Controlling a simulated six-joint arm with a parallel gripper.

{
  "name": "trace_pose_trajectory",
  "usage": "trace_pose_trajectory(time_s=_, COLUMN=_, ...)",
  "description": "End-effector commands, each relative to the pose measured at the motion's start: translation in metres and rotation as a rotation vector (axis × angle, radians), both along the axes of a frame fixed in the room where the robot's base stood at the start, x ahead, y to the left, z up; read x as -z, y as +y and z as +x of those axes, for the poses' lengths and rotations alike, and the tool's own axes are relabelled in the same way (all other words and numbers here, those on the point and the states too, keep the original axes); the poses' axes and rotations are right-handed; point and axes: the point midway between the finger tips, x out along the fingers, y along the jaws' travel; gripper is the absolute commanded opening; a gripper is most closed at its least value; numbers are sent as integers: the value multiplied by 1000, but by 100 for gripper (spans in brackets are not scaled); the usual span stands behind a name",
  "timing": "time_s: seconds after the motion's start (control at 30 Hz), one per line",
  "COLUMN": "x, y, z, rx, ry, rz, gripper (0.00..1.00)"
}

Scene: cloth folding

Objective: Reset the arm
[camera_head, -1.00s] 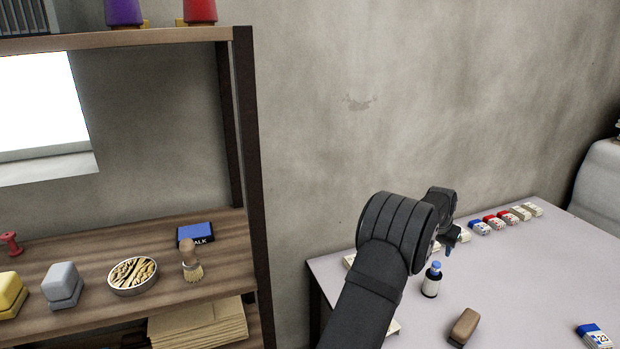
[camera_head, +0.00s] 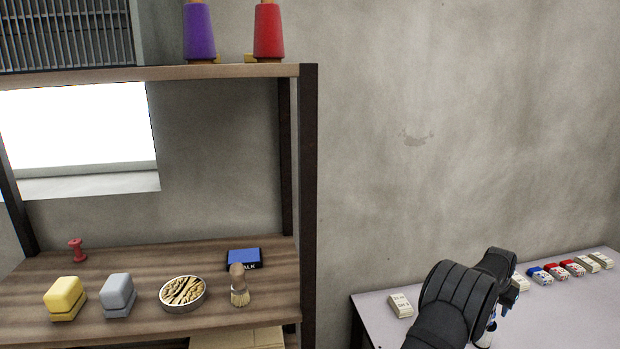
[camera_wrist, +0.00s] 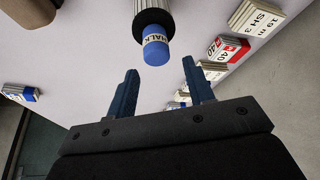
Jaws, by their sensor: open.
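My gripper (camera_wrist: 160,95) shows in the wrist view with its two blue fingers apart and nothing between them. A bottle with a blue cap (camera_wrist: 156,48) marked with chalk lettering stands just beyond the fingertips, apart from them. In the head view my dark arm reaches in from the bottom right over the table (camera_head: 570,325).
Several small boxes (camera_head: 565,268) line the table's back edge, and a pale box (camera_head: 401,305) lies left of my arm. A wooden shelf (camera_head: 210,325) at left holds a yellow block (camera_head: 65,297), a grey block (camera_head: 117,294), a round tin (camera_head: 183,293) and a brush (camera_head: 239,287).

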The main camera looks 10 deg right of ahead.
Motion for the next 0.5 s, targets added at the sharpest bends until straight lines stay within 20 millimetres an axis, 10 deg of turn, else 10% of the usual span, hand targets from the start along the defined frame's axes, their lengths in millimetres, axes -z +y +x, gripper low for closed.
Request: trace_pose_trajectory(time_s=0.5, x=11, y=1, z=0, rx=0, ry=2, rz=4, gripper=48)
